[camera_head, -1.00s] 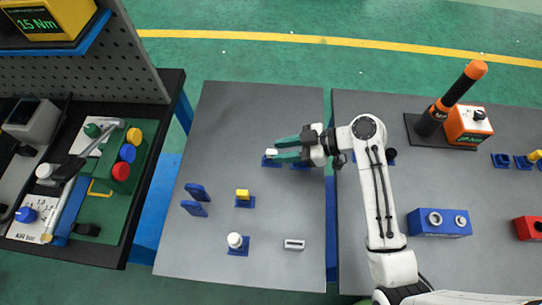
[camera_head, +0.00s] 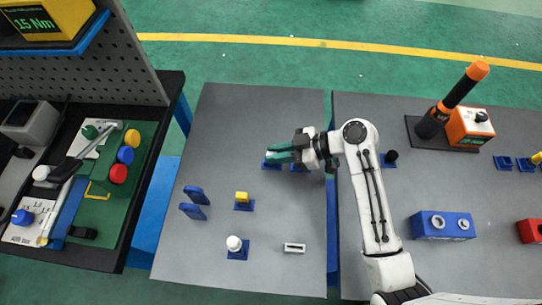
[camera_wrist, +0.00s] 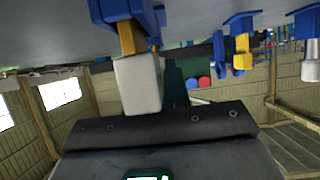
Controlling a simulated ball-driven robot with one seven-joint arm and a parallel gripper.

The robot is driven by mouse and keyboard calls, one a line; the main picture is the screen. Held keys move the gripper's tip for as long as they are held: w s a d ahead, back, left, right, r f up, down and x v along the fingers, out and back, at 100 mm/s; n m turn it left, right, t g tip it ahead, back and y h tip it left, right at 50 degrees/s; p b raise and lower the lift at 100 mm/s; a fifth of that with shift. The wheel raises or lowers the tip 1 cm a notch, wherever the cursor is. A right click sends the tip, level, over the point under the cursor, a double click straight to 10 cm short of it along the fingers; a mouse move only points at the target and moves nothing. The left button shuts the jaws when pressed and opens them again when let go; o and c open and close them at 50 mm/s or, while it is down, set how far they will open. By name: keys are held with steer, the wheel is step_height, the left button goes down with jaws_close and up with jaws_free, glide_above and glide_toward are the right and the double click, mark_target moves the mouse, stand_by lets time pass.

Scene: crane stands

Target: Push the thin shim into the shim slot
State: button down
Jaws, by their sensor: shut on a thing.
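My gripper (camera_head: 276,156) is at the upper middle of the grey table, its green fingers reaching left, low over a blue base (camera_head: 267,164). It is shut on a pale block-like piece; in the wrist view the white block (camera_wrist: 138,85) sits against a dark green finger, with yellow and blue parts beyond it. I cannot tell whether this piece is the thin shim, as the fingers hide much of it. A small white block with a dark slot (camera_head: 294,247), which looks like the shim slot, lies apart from my gripper at the lower right of this table.
A yellow peg (camera_head: 242,197), a white knob (camera_head: 234,243) and two blue upright plates (camera_head: 196,194) stand on the same table. A second table on the right holds a blue block with two rings (camera_head: 440,225). The table's upper left is clear.

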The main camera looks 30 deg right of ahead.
steer(key=shift+r, duration=0.15)
steer(key=shift+r+p, duration=2.15)
steer(key=shift+r, duration=0.5)
